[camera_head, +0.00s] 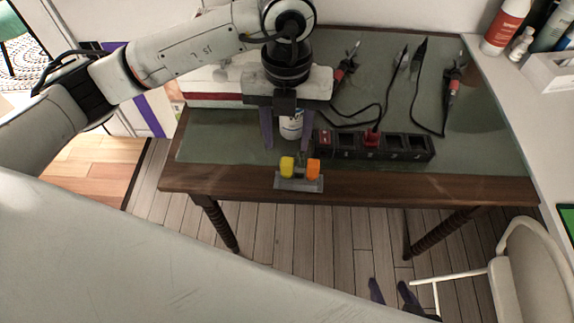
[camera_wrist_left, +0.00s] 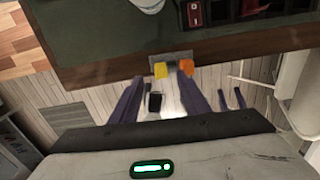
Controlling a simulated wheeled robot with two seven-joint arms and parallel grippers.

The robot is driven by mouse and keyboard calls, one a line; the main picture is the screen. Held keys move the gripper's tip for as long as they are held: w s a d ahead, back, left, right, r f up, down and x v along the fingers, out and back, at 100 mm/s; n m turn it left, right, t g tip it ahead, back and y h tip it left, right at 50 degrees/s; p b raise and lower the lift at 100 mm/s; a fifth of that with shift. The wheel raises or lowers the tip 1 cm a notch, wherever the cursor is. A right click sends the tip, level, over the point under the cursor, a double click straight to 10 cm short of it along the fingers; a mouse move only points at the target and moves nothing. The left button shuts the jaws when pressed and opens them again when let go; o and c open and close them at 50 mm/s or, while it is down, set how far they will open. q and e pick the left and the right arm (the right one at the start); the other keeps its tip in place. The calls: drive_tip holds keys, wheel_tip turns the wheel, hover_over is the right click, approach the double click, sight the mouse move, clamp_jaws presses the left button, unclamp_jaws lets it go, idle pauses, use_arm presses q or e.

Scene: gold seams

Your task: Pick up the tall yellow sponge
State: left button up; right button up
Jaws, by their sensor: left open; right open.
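The yellow sponge (camera_head: 287,166) stands upright in a small grey holder (camera_head: 298,185) at the table's front edge, beside an orange block (camera_head: 313,168). The left wrist view also shows the yellow sponge (camera_wrist_left: 161,70) and the orange block (camera_wrist_left: 186,65). My left gripper (camera_head: 287,149) is open and empty, its fingers pointing down over the table. In the left wrist view its fingertips (camera_wrist_left: 159,76) show on either side of the yellow sponge; I cannot tell the gap in depth. My right gripper (camera_head: 392,284) is open and empty, low in front of the table.
A white bottle (camera_head: 291,127) stands behind my left gripper's fingers. A white chair (camera_head: 520,270) stands at the lower right.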

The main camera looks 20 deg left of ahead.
sight(287, 161)
use_arm(q)
drive_tip(key=shift+s+d+f+p, duration=0.15)
drive_tip(key=shift+f+p, duration=0.1)
drive_tip(key=shift+f, duration=1.3)
drive_tip(key=shift+s+a+f+p, duration=0.1)
drive_tip(key=shift+s+f+p, duration=0.1)
drive_tip(key=shift+f, duration=1.3)
clamp_jaws()
